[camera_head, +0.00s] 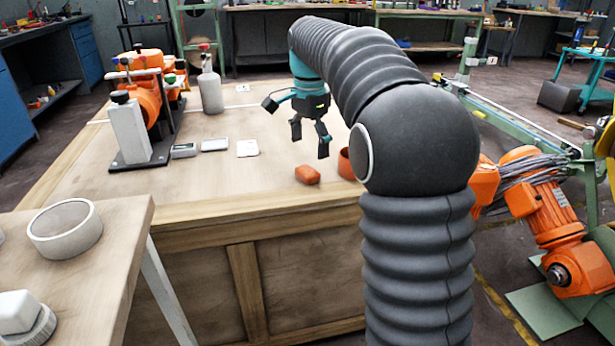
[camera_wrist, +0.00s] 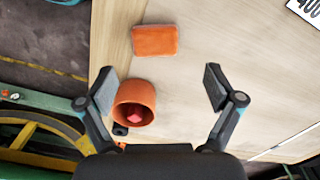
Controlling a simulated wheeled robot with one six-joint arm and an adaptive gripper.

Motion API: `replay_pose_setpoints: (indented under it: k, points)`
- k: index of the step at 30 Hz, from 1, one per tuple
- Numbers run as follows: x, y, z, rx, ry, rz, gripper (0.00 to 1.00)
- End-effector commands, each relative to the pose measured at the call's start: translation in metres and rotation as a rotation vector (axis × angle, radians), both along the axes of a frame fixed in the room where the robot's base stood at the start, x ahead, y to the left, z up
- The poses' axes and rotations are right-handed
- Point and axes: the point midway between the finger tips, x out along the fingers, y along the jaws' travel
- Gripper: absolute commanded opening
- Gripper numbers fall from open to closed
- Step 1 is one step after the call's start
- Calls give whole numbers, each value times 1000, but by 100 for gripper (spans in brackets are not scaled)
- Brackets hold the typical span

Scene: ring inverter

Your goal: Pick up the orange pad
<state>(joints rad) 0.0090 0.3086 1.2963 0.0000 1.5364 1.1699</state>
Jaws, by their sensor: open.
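The orange pad (camera_head: 307,174) lies flat on the wooden table near its front edge. In the wrist view the pad (camera_wrist: 155,41) is a rounded rectangle at the upper middle, ahead of the fingertips and near the table edge. My gripper (camera_head: 310,135) hangs above the table, behind and above the pad in the head view. In the wrist view my gripper (camera_wrist: 160,90) has its fingers wide apart with nothing between the tips. The pad is apart from both fingers.
An orange cup (camera_wrist: 134,103) stands near the left finger with a red thing inside; my arm partly hides the cup (camera_head: 346,163) in the head view. A spray bottle (camera_head: 210,84), small flat devices (camera_head: 215,144) and an orange machine (camera_head: 147,93) stand to the left.

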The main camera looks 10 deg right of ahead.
Motion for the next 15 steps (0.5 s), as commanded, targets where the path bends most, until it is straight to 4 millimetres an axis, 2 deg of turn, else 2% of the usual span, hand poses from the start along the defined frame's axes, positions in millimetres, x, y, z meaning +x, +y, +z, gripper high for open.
replay_pose_setpoints:
  k: [4,12,15]
  points:
    - [-2,-1,-10,0,2,0,92]
    - [-6,-2,-46,1,1,1,92]
    - [-6,-2,-52,0,1,1,92]
